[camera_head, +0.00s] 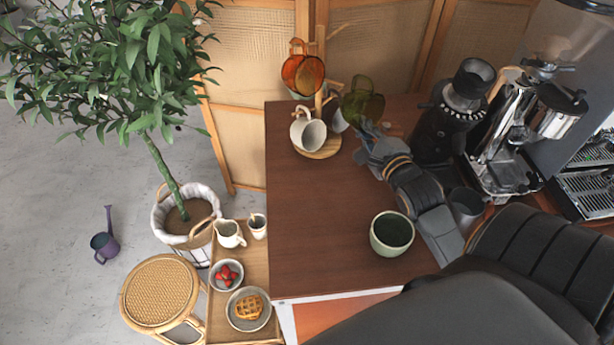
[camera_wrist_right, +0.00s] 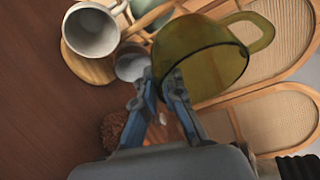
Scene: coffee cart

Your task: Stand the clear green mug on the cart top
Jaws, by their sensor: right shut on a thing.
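The clear green mug (camera_head: 362,106) is at the back of the cart top (camera_head: 320,215), just right of the wooden mug tree (camera_head: 319,148). My right gripper (camera_head: 366,130) is shut on it. In the right wrist view, the mug (camera_wrist_right: 210,62) is tilted and its near wall is at the fingertips (camera_wrist_right: 163,78). Its handle points to the upper right, away from the tree. I cannot tell exactly how high it is above the cart top. My left gripper is not in view.
The mug tree bears an orange clear mug (camera_head: 303,75) and a white mug (camera_head: 308,134). A green cup (camera_head: 392,233) stands near the front. A coffee grinder (camera_head: 452,115) and espresso machine (camera_head: 510,150) stand at right. The left and middle of the cart top are bare.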

